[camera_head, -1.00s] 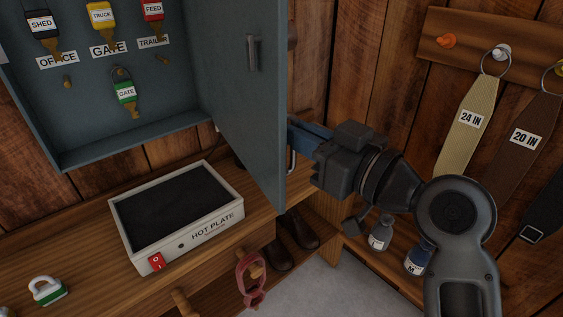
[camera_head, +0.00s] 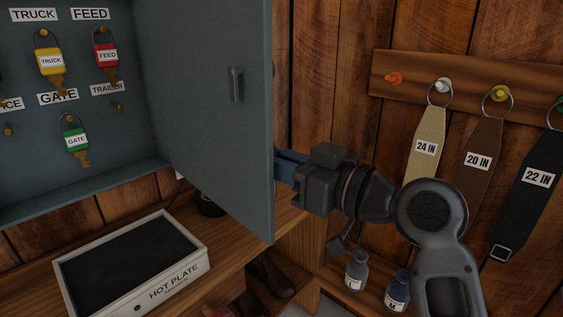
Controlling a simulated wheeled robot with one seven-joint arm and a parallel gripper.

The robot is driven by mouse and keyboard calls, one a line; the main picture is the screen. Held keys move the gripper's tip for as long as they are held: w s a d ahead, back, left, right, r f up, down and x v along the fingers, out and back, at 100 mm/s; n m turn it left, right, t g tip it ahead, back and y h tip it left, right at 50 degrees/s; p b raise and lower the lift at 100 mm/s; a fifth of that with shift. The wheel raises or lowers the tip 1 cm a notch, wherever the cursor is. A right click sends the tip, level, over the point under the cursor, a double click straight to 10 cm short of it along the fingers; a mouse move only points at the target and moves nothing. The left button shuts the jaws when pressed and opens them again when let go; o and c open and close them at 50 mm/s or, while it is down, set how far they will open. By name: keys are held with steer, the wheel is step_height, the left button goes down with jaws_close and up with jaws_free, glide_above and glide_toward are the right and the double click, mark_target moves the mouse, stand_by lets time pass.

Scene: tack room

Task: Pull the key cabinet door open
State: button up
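The key cabinet (camera_head: 110,184) is on the wall at the left, blue-grey, with labelled keys hanging inside. Its door (camera_head: 215,135) stands swung open on the cabinet's right side, and its inner face shows. A small grey handle or latch (camera_head: 236,85) is on that inner face. My gripper (camera_head: 284,167) is at the outer side of the door, by its free edge. Its blue fingers are partly hidden behind the door, so I cannot tell whether they are closed on anything. The outer handle is hidden now.
A hot plate (camera_head: 190,268) sits on the wooden bench (camera_head: 225,240) below the cabinet. On the right wall a wooden rack (camera_head: 420,80) holds hanging straps (camera_head: 480,135). Small bottles (camera_head: 356,272) stand low beneath my arm, and dark boots (camera_head: 275,277) are under the bench.

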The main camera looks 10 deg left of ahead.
steer(key=o, duration=0.3)
steer(key=shift+d, duration=0.1)
steer(key=shift+d, duration=0.1)
steer(key=v, duration=0.7)
steer(key=shift+d+b, duration=0.3)
steer(key=shift+b, duration=0.05)
steer(key=shift+s, duration=0.15)
steer(key=shift+f, duration=0.1)
